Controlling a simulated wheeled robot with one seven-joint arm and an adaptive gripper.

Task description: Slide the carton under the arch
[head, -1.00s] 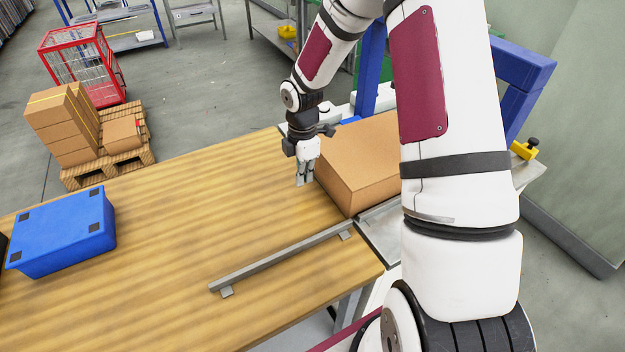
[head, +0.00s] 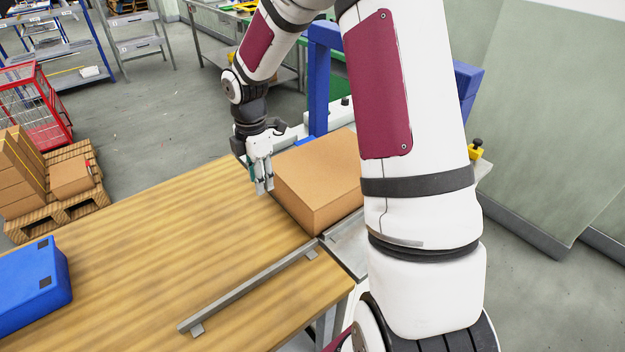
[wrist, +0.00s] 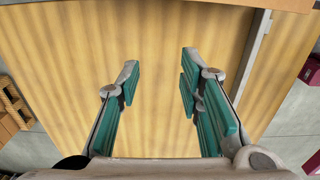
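The brown carton (head: 312,172) lies flat at the far right end of the wooden table, beside the blue arch (head: 320,75). My upper arm hides the carton's right part and much of the arch, so I cannot tell how far the carton reaches under it. My gripper (head: 263,190) points down just left of the carton's left side; whether it touches is unclear. In the wrist view my gripper (wrist: 160,75) is open, with nothing between its teal-padded fingers but bare table behind. A brown strip at that view's top edge may be the carton (wrist: 270,4).
A grey guide rail (head: 245,292) runs along the table's near side towards the carton. A blue bin (head: 30,290) sits at the left of the table (head: 160,240); the table's middle is clear. A yellow clamp knob (head: 475,152) is right of the arch. Stacked boxes stand on a pallet (head: 60,205).

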